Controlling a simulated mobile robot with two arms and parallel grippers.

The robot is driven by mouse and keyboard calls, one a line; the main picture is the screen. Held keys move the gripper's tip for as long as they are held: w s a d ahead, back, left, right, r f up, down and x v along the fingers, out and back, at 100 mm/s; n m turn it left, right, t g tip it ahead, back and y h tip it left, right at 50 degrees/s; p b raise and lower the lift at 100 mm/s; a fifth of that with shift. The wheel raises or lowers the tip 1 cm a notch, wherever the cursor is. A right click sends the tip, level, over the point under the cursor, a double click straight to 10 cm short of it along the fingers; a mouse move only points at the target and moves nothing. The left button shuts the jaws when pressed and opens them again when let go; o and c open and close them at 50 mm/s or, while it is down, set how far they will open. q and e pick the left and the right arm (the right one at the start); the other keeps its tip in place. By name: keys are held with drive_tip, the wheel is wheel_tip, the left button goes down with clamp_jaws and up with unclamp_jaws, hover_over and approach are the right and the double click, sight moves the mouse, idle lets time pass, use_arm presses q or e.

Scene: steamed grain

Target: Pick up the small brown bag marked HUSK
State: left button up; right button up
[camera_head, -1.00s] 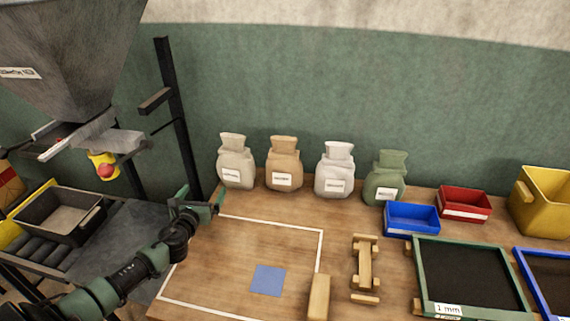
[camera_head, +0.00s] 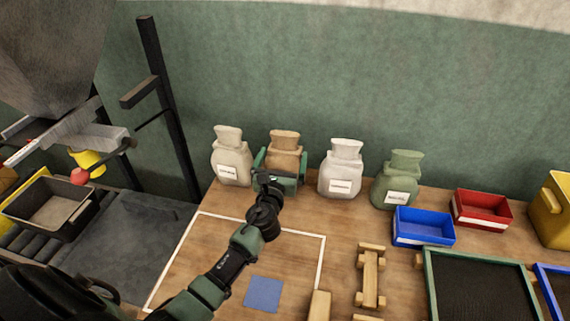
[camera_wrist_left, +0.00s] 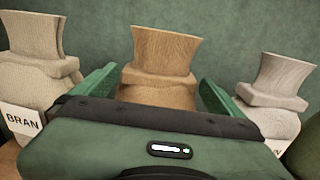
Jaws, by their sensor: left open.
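The small brown bag (camera_head: 285,151) stands upright at the back of the wooden table, second from the left in a row of bags. My left gripper (camera_head: 281,165) is open, with one finger on each side of the brown bag. In the left wrist view, the brown bag (camera_wrist_left: 164,57) rises between the two green fingers (camera_wrist_left: 158,88). The gripper body hides its lower part and label, so I cannot read HUSK on it now. My right gripper is not in view.
A cream bag (camera_head: 230,158), marked BRAN in the wrist view (camera_wrist_left: 22,121), stands close left. A white bag (camera_head: 341,169) and green bag (camera_head: 398,180) stand right. Blue (camera_head: 423,228) and red (camera_head: 482,210) bins lie further right. The green wall (camera_head: 330,80) is behind.

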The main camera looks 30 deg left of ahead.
use_arm(q)
drive_tip(key=x, duration=0.3)
drive_tip(key=shift+f, duration=0.15)
drive_tip(key=shift+w+a, duration=0.1)
drive_tip(key=shift+w, duration=0.3)
drive_tip(key=c, duration=1.5)
drive_tip(key=shift+r, duration=0.25)
drive_tip(key=c, duration=0.3)
drive_tip(key=shift+w, duration=0.1)
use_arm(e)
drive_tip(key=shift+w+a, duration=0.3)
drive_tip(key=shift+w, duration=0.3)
